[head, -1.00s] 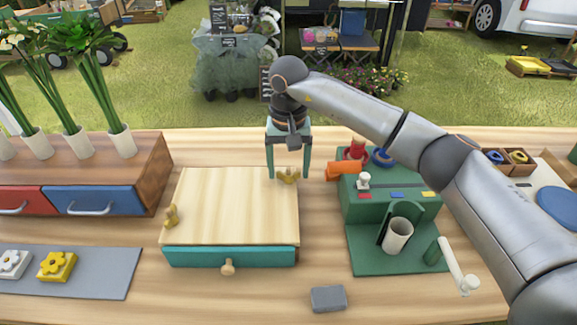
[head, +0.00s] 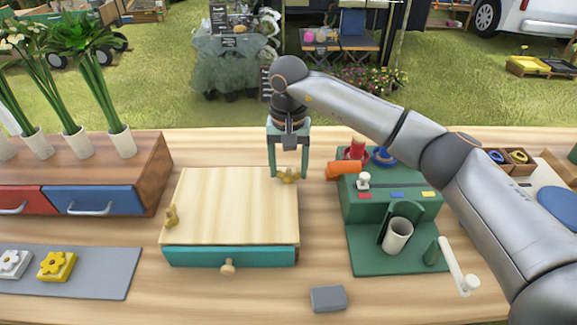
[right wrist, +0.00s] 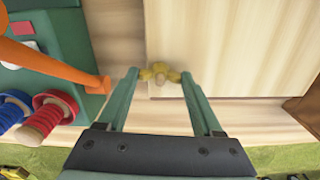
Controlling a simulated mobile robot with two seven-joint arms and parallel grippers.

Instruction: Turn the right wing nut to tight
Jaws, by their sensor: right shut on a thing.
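The right wing nut (head: 289,176) is brass-coloured and sits at the far right corner of the pale wooden lid of a press box (head: 232,200) with a teal drawer. My right gripper (head: 289,175) reaches down over it, with one teal finger on each side. In the right wrist view, the wing nut (right wrist: 160,74) lies between the fingertips (right wrist: 159,74), its wings stretched across the gap from finger to finger. The gripper is shut on it. A second brass wing nut (head: 171,216) stands at the left edge of the lid. My left gripper is not in view.
Right of the box is a green stand (head: 390,200) with an orange part (head: 343,170), red and blue spools and a white cup (head: 397,236). A wooden drawer unit (head: 110,180) with flower vases stands left. A grey block (head: 328,298) lies in front.

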